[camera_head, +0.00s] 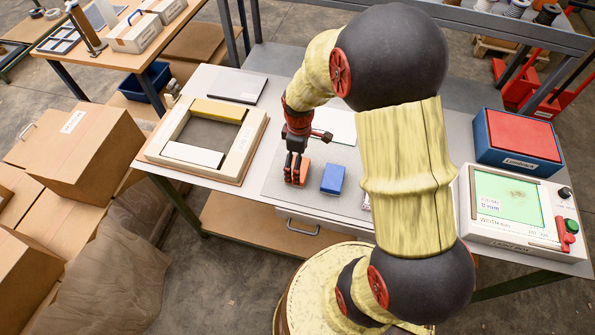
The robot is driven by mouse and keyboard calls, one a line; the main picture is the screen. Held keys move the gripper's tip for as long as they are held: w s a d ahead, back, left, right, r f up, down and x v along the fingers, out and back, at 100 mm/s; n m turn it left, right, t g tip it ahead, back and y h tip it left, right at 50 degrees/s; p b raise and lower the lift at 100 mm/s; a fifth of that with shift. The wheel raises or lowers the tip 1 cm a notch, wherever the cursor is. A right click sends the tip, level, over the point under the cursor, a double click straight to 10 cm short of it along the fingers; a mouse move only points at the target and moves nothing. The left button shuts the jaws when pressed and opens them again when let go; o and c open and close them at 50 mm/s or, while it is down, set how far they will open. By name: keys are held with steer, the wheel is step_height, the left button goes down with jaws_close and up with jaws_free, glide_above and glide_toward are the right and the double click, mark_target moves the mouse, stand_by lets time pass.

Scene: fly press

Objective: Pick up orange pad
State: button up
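The orange pad (304,173) is a small block on the grey mat in the middle of the table. My gripper (293,181) points down at its left part, and its dark fingers cover some of it. The fingers look slightly apart, but I cannot tell whether they touch or hold the pad. A blue block (333,179) of similar size lies just to the right of the pad.
A cream frame (155,148) with yellow and white bars stands to the left. At the right are a machine with a green screen (508,198) and a blue box with a red top (520,132). My arm hides part of the table.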

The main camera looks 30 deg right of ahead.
mark_target(306, 163)
steer(key=f, duration=0.1)
steer(key=f+b, duration=0.1)
steer(key=f, duration=0.2)
steer(key=shift+w+f, duration=0.3)
steer(key=shift+f, duration=0.1)
steer(key=shift+c, duration=0.7)
steer(key=c, duration=1.1)
steer(key=shift+c, duration=0.3)
